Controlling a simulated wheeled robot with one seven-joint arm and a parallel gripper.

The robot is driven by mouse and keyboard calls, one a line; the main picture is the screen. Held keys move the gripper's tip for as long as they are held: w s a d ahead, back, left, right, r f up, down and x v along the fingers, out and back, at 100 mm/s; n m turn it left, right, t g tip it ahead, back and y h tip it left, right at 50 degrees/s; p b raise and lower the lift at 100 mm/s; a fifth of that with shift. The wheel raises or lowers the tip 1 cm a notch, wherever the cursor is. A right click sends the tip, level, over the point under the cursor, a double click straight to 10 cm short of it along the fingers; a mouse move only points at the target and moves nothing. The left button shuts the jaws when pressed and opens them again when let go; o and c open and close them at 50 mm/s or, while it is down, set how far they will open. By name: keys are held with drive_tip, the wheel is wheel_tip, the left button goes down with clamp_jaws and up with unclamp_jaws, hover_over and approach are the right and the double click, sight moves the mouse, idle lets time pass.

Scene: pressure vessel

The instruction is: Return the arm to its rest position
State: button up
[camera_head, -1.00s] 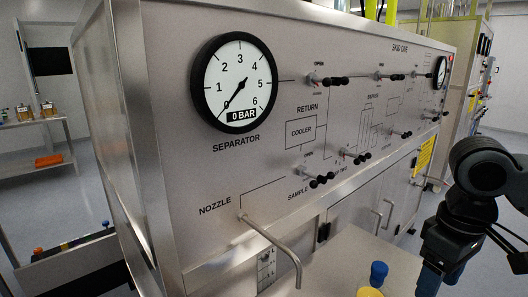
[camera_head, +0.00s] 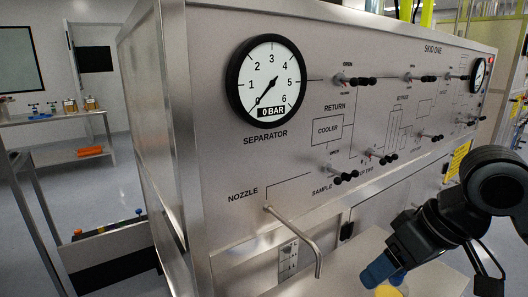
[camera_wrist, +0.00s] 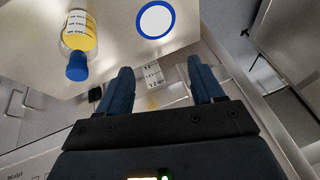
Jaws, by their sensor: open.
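My arm reaches in from the right in the head view, with my gripper (camera_head: 380,272) pointing down and left over the pale shelf (camera_head: 440,280) in front of the panel. In the wrist view my gripper (camera_wrist: 161,86) has its two blue fingers apart with nothing between them. A bottle of yellow liquid with a blue cap (camera_wrist: 80,38) is on the pale surface, to the left of the fingers and apart from them. In the head view only a yellow part of it (camera_head: 390,291) shows below my gripper; the rest is hidden.
The skid panel has a separator gauge (camera_head: 266,79) reading 0 bar and several black-handled valves. A bent metal nozzle (camera_head: 300,237) juts out left of my gripper. A white disc with a blue ring (camera_wrist: 155,20) is on the pale surface.

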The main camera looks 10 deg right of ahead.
drive_tip(key=w+a+r+m+t+y, duration=0.25)
drive_tip(key=a+r+t, duration=0.3)
drive_tip(key=a, duration=0.35)
drive_tip(key=w+a+r+m+t+y, duration=0.2)
drive_tip(key=w+a+r+t+y, duration=0.3)
drive_tip(key=a, duration=0.5)
drive_tip(key=s+d+f+m+t+h, duration=0.1)
drive_tip(key=s+d+f+m+h, duration=0.15)
drive_tip(key=s+f+h, duration=0.45)
drive_tip(key=s+d+f+m+t+h, duration=0.1)
drive_tip(key=s+f+m+t+h, duration=0.15)
drive_tip(key=s+f, duration=0.75)
drive_tip(key=s+d+n+g, duration=0.1)
drive_tip(key=s+d+n, duration=0.2)
drive_tip(key=s, duration=0.8)
drive_tip(key=s+d+f+n+g+h, duration=0.1)
drive_tip(key=s+d+n, duration=0.3)
drive_tip(key=s, duration=0.6)
drive_tip(key=shift+s+d+g, duration=0.4)
drive_tip(key=shift+d, duration=0.15)
